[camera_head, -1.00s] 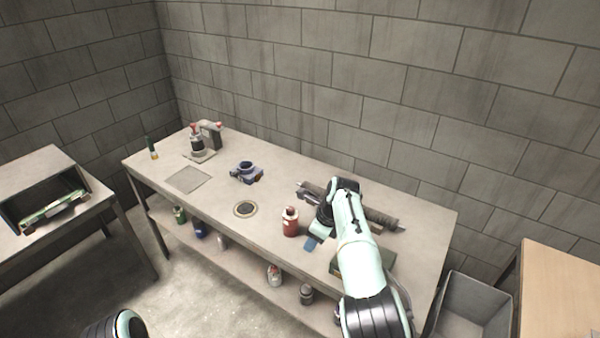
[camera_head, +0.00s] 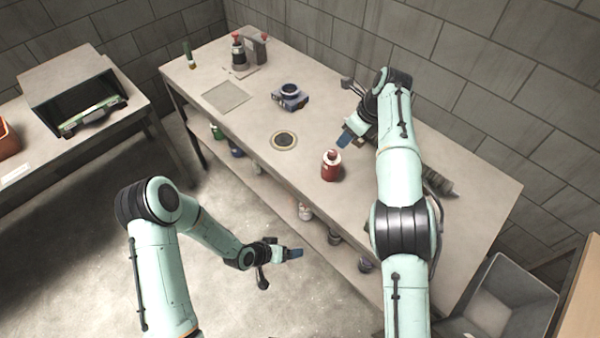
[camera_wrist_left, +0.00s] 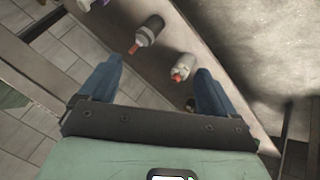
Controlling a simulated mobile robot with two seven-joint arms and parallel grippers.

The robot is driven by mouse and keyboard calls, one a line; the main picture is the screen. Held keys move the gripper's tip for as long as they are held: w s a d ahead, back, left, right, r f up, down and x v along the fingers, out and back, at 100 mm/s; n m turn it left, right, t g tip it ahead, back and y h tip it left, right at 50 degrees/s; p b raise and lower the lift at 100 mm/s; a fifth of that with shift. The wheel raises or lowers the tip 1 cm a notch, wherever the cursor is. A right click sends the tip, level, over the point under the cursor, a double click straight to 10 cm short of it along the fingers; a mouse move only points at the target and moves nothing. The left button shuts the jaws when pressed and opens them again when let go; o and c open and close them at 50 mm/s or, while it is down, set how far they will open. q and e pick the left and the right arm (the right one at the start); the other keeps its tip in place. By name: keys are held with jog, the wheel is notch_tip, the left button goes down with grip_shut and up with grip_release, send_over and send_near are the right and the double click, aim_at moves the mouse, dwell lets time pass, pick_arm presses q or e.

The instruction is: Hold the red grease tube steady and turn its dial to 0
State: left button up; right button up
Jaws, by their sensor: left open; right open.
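The red grease tube (camera_head: 330,170), a red bottle-like body with a pale top and red tip, stands upright near the table's front edge. Its dial marking is too small to read. My right gripper (camera_head: 346,136) is open above the table, just behind the tube and apart from it. My left gripper (camera_head: 292,253) is open and empty, out in front of the table and lower left of the tube. Its two blue fingers are spread in the left wrist view (camera_wrist_left: 157,90), with nothing between them in grip.
Bottles sit on the lower shelf, including a grey one (camera_wrist_left: 149,31) and a red-tipped one (camera_wrist_left: 184,66). A grey bin (camera_head: 510,300) is at right.

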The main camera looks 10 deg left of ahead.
pick_arm(q)
jog(key=w+r+m+t+h, duration=0.2)
jog(key=w+r+m, duration=0.1)
jog(key=w+r, duration=0.45)
jog(key=m+t+h, duration=0.2)
jog(key=m, duration=0.4)
send_near(331, 167)
notch_tip(331, 167, down, 3)
jog(key=w+a, duration=0.1)
jog(key=a, duration=0.1)
jog(key=x, duration=1.2)
jog(key=shift+w+d+r, duration=0.1)
jog(key=shift+w+d, duration=0.15)
jog(key=shift+d, duration=0.1)
